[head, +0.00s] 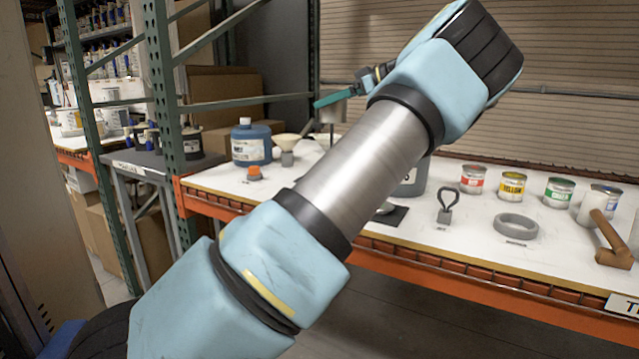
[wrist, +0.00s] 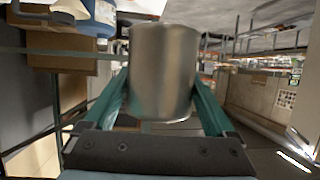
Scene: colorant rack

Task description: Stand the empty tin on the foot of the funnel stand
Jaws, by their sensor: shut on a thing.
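My gripper (head: 334,99) is raised above the back left of the white bench in the head view. Its green fingers are shut on the empty tin (head: 331,114), a plain bare-metal can. In the wrist view the tin (wrist: 163,70) sits between the two green fingers, held from both sides. A pale funnel-like cone (head: 287,140) over a small grey block stands beside the blue jug. My arm hides the middle of the bench, so I cannot make out the funnel stand's foot for certain. A dark flat plate (head: 396,216) shows partly from behind the arm.
A blue jug (head: 251,143) and an orange-topped piece (head: 254,173) stand at the left of the bench (head: 330,212). Red (head: 473,179), yellow (head: 511,186) and green (head: 558,191) labelled tins, a grey ring (head: 515,226) and a looped tool (head: 446,205) stand to the right.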

